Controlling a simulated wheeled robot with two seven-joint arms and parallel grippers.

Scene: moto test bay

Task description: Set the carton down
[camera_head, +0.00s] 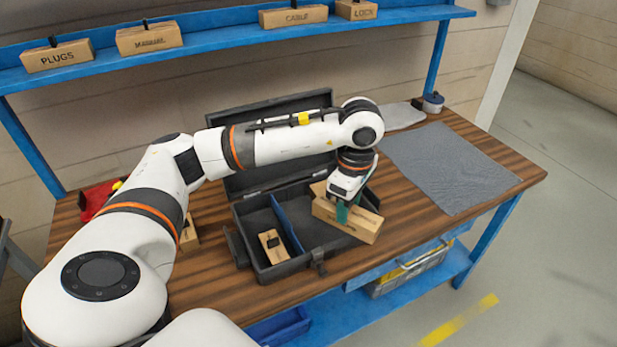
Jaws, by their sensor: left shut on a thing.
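My left arm reaches in from the left over the wooden workbench. My left gripper (342,213) points down and is shut on a light brown carton (361,224). The carton is over the right part of an open dark toolbox (294,270), and its right end reaches past the box's right side. I cannot tell whether the carton touches the box. The box's lid (300,102) stands open at the back, partly hidden by my arm. Another carton (273,247) lies in the left compartment. Part of a further carton shows behind the gripper. My right gripper is not in view.
A grey mat (451,165) lies clear on the bench's right side. A small round container (433,103) stands behind it. A blue shelf (222,38) above holds several labelled cartons. A red item (97,198) lies at the left. A blue divider (287,225) splits the toolbox.

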